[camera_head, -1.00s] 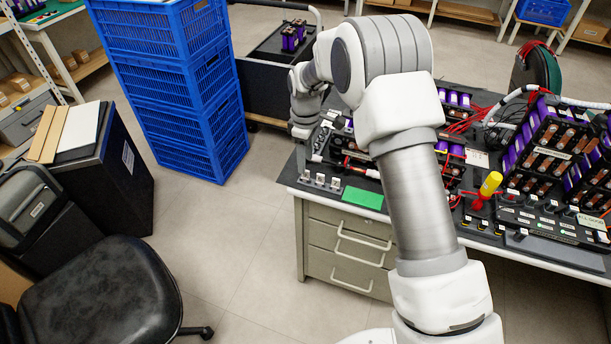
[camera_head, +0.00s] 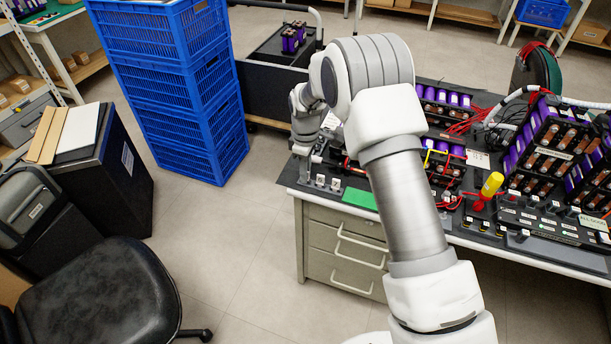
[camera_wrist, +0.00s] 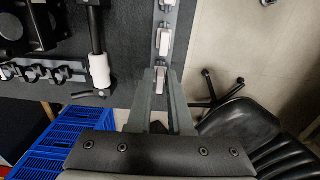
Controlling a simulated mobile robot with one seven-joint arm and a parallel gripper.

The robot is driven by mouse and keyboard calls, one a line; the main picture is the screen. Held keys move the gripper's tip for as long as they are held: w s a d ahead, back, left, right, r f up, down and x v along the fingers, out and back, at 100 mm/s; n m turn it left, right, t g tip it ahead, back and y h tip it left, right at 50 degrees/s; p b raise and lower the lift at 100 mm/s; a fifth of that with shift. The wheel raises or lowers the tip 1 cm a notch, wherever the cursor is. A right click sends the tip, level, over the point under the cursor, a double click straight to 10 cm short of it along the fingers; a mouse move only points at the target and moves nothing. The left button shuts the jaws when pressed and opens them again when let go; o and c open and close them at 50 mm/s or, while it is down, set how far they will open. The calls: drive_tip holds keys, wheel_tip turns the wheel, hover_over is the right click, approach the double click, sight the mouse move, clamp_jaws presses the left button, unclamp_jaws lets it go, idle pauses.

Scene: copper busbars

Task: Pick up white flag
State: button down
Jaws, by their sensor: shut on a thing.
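In the wrist view my gripper (camera_wrist: 160,80) points at a grey strip that carries a row of small white flags. Its two grey fingers are closed on a small white flag (camera_wrist: 161,73), of which only a little shows between the fingertips. Another white flag (camera_wrist: 164,42) stands on the strip just beyond it. In the head view two of the small flags (camera_head: 335,184) show near the table's front left corner, and my gripper (camera_head: 304,172) is low beside them, partly hidden by my wrist. I cannot tell whether the held flag is clear of the strip.
A green card (camera_head: 360,198) lies right of the flags. Battery modules, red cables and a yellow-handled screwdriver (camera_head: 490,186) crowd the table further right. Blue crates (camera_head: 180,90) are stacked left of the table. A black chair (camera_head: 95,295) stands at front left.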

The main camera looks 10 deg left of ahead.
drive_tip(key=shift+r, duration=0.1)
wheel_tip(320, 180, up, 4)
drive_tip(key=shift+f+p, duration=0.1)
drive_tip(key=shift+p, duration=0.2)
drive_tip(key=s+d+r, duration=0.2)
drive_tip(key=d+r, duration=0.5)
drive_tip(key=d, duration=0.4)
drive_tip(key=shift+s+d+p, duration=0.15)
drive_tip(key=shift+d+p, duration=0.1)
drive_tip(key=shift+p, duration=0.2)
drive_tip(key=shift+r, duration=0.15)
drive_tip(key=shift+r+p, duration=1.2)
drive_tip(key=shift+r, duration=0.15)
wheel_tip(320, 180, up, 2)
drive_tip(key=shift+r+p, duration=0.25)
drive_tip(key=shift+p, duration=0.65)
